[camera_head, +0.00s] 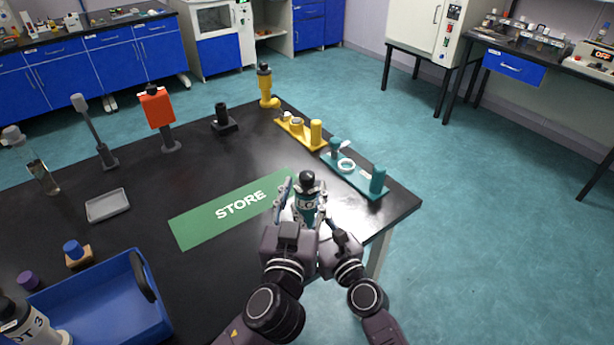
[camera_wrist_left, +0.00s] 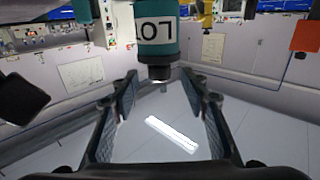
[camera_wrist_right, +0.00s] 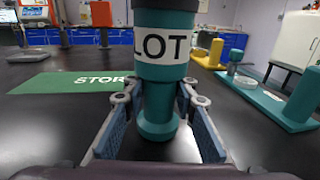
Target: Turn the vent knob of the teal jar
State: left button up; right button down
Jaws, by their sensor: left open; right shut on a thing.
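The teal jar (camera_head: 308,214), with a white label and a black top knob (camera_head: 306,179), is held upright near the table's right front edge. In the right wrist view the jar (camera_wrist_right: 165,75) has a narrow lower part and a flared foot; my right gripper (camera_wrist_right: 158,92) is shut on that narrow part. My left gripper (camera_head: 303,192) is open, its fingers on either side of the jar's upper part. In the left wrist view, which is upside down, the dark knob (camera_wrist_left: 160,73) lies between the spread fingers (camera_wrist_left: 160,88). Whether they touch it I cannot tell.
A green STORE mat (camera_head: 205,228) lies left of the jar. A teal stand (camera_head: 362,181) and a yellow stand (camera_head: 290,130) line the right edge. A blue tray (camera_head: 105,310) holds a white bottle at front left. The black table (camera_head: 140,215) has clear room in the middle.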

aim_at(305, 183)
pick_arm(q)
jog(key=shift+w+d, duration=0.2)
jog(key=shift+w, duration=0.95)
jog(key=shift+w+d, duration=0.2)
jog(key=shift+w, duration=0.9)
grip_shut()
